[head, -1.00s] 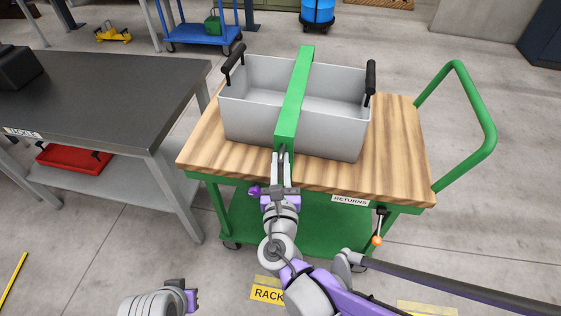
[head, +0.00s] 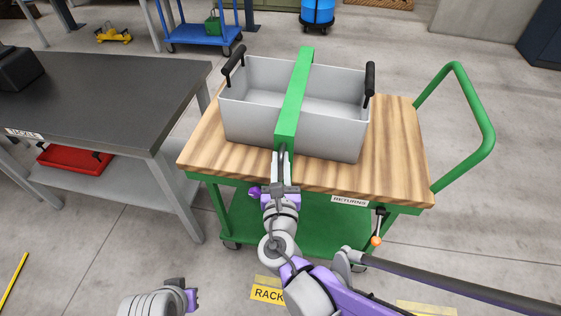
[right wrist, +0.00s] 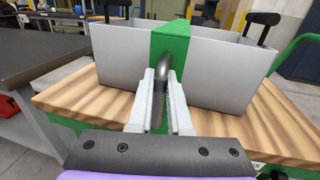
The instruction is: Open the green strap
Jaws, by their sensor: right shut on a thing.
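The green strap (head: 296,92) runs over the top of a light grey bin (head: 335,125) and down its front wall; it also shows in the right wrist view (right wrist: 172,42). A dark curved handle (right wrist: 161,70) sits at the strap's lower front end. My right gripper (head: 282,158) is at the front of the bin, its fingers shut on this handle, as the right wrist view (right wrist: 161,95) shows. The strap lies across the bin. Of my left arm only a part shows at the lower left; its fingers are not visible.
The bin stands on the wooden top of a green cart (head: 405,170) marked RETURNS, with a push handle (head: 485,120) at right. An orange-tipped lever (head: 377,240) hangs at its front. A dark table (head: 90,100) stands close at left, a red tray (head: 72,158) on its lower shelf.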

